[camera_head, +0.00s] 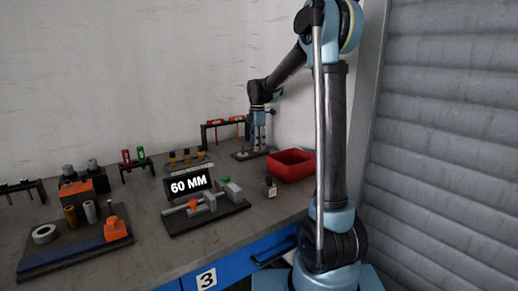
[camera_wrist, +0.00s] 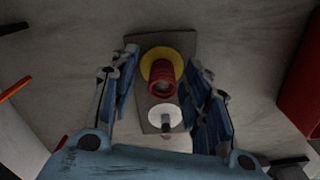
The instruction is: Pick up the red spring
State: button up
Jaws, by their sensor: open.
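The red spring (camera_wrist: 162,78) stands in the wrist view on a yellow disc (camera_wrist: 152,58), on a grey plate (camera_wrist: 183,42). A white disc with a grey peg (camera_wrist: 165,118) is beside it on the same plate. My gripper (camera_wrist: 160,95) is open, with one blue finger on each side of the plate and the spring between them, apart from both. In the head view my gripper (camera_head: 257,137) is low over the small plate (camera_head: 242,155) at the back of the bench. The spring is too small to make out there.
A red bin (camera_head: 291,164) stands close to the right of my gripper; its edge also shows in the wrist view (camera_wrist: 302,85). A rack with red parts (camera_head: 224,122) stands just behind. A "60 MM" display (camera_head: 190,182) and a clamp fixture (camera_head: 207,214) are nearer the front.

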jog(key=shift+f, duration=0.25)
grip_shut()
